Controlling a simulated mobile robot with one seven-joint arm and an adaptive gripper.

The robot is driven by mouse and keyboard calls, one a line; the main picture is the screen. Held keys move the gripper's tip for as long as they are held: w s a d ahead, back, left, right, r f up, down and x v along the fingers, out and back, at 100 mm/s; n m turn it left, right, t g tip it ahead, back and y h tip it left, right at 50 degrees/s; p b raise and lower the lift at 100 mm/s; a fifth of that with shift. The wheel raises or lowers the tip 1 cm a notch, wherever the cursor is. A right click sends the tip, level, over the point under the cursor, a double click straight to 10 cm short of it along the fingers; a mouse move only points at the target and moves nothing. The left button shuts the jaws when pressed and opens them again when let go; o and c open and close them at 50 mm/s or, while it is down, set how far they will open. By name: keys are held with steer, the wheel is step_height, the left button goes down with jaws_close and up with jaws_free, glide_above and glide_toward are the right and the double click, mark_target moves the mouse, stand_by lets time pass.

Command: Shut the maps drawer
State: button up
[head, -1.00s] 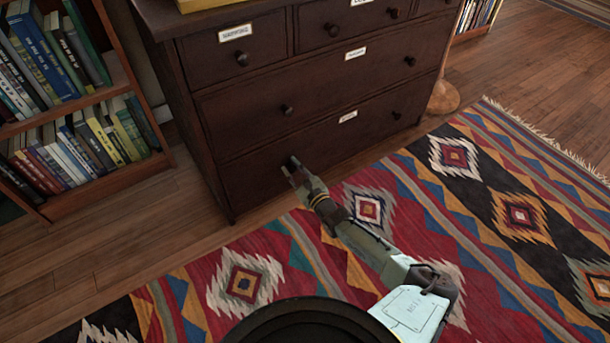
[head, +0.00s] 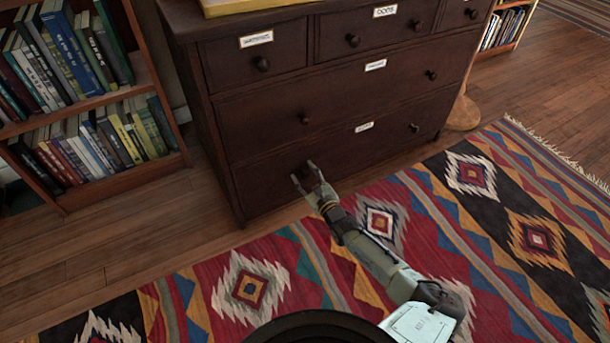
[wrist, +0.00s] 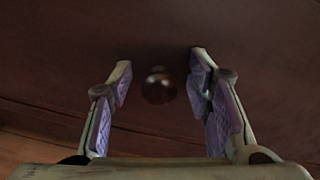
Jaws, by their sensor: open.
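A dark wooden chest of drawers stands ahead in the head view. Its bottom drawer (head: 262,186) carries a small white label (head: 364,127) too blurred to read, so I cannot tell which drawer is the maps one. All drawer fronts look about flush; a small gap would be hard to see. My gripper (head: 307,174) is open at the left part of the bottom drawer. In the wrist view a round dark knob (wrist: 159,86) sits between the spread fingers of my gripper (wrist: 160,75), apart from both. The drawer front (wrist: 150,35) fills the space behind it.
A bookcase (head: 118,178) stands close on the left of the chest. A patterned rug (head: 400,215) covers the floor in front. A yellow-edged item (head: 255,6) lies on the chest top. Another small bookcase (head: 505,27) stands at the back right.

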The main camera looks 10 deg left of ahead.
mark_target(301, 148)
step_height(301, 148, up, 10)
stand_by(0.6)
steer(key=shift+d, duration=0.1)
stand_by(0.3)
